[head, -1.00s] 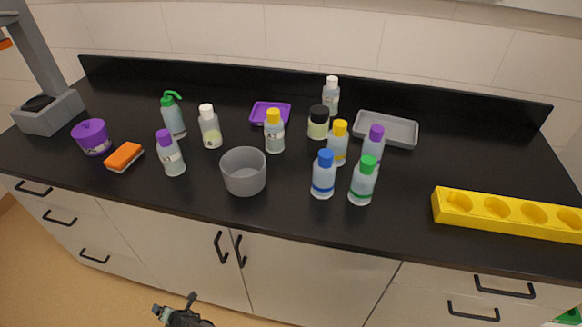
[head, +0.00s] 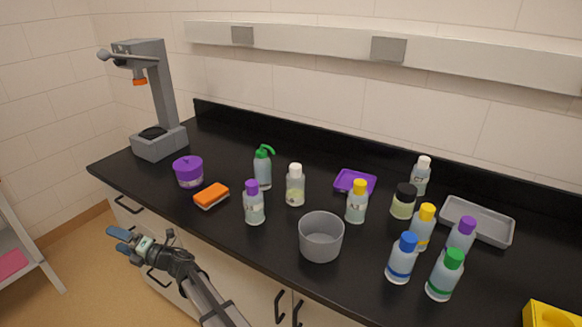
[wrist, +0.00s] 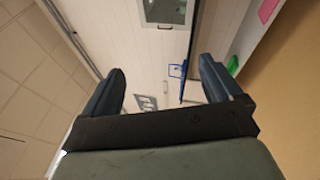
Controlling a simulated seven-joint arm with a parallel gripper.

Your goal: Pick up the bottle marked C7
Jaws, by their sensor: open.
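Several labelled bottles stand upright on the black counter in the head view. A white-capped clear bottle (head: 420,178) at the back right bears a small dark mark that may read C7, but I cannot read it surely. Others are a white-capped bottle (head: 295,186), a purple-capped one (head: 253,204), a yellow-capped one (head: 356,204), a second yellow-capped one (head: 424,228), a blue-capped one (head: 401,260) and a green-capped one (head: 444,277). My gripper (head: 122,242) is open and empty, left of the counter front and far from the bottles. Its fingers show in the wrist view (wrist: 162,72), with no bottle there.
A grey cup (head: 321,238) stands near the front edge. A purple tray (head: 355,181), grey tray (head: 478,220), black-lidded jar (head: 403,203), green pump bottle (head: 262,170), orange sponge (head: 211,195), purple pot (head: 188,172) and grey stand (head: 158,143) share the counter. Bottles crowd the right.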

